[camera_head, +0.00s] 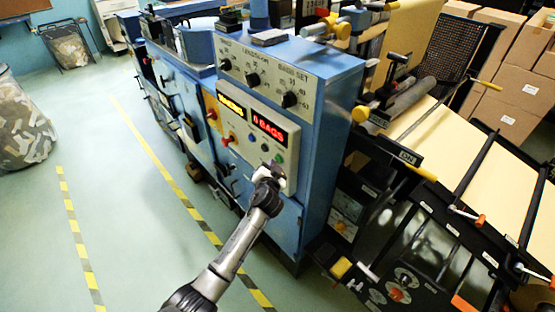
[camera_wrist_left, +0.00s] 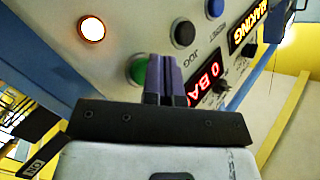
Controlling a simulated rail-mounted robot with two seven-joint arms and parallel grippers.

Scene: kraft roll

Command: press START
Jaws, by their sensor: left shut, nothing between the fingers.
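The blue machine's pale control panel (camera_head: 240,120) faces me with a red lit display (camera_head: 268,128). In the left wrist view a green button (camera_wrist_left: 136,70) sits on the panel, partly behind my left gripper's fingers (camera_wrist_left: 172,62). I can read no START label. A black button (camera_wrist_left: 183,35) has JOG printed by it, and a blue button (camera_wrist_left: 215,8) lies beyond. My left gripper (camera_head: 271,168) is shut and empty at the panel's lower right. Its tips overlap the green button's edge in the wrist view; I cannot tell whether they touch it. The right gripper is out of view.
A lit round lamp (camera_wrist_left: 91,29) is on the panel near the green button. An upper panel with black knobs (camera_head: 252,79) is above. A black-framed conveyor (camera_head: 450,190) with kraft paper stands at the right. The floor at left is open, with yellow-black tape (camera_head: 160,150).

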